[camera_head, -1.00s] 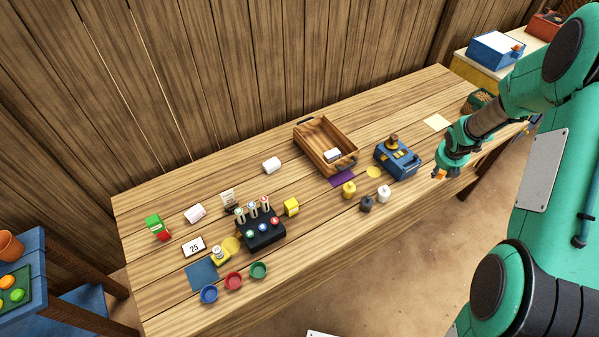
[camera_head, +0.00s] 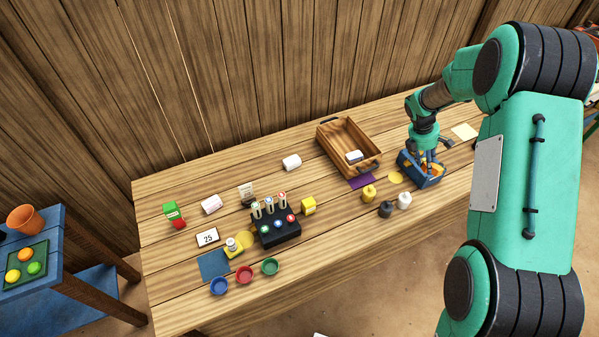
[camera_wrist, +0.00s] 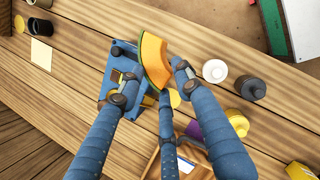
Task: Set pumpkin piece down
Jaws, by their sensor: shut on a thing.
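My gripper (camera_head: 430,160) is over the blue device (camera_head: 425,183) at the right part of the table. In the wrist view, my gripper (camera_wrist: 155,82) has its blue fingers closed around a pumpkin piece (camera_wrist: 153,58), an orange wedge with a dark green rind. The piece is tilted and overlaps the blue device (camera_wrist: 111,84) behind it. I cannot tell whether it touches the device. In the head view only a little orange of it shows between the fingers, and the fingers hide much of the device's top.
A wooden crate (camera_head: 327,143) stands left of the device, with a purple cloth (camera_head: 361,183) before it. Yellow (camera_head: 369,193), dark (camera_head: 385,209) and white (camera_head: 404,200) weights stand in front. A cream note (camera_head: 464,132) lies to the right. A black stand (camera_head: 276,229) is farther left.

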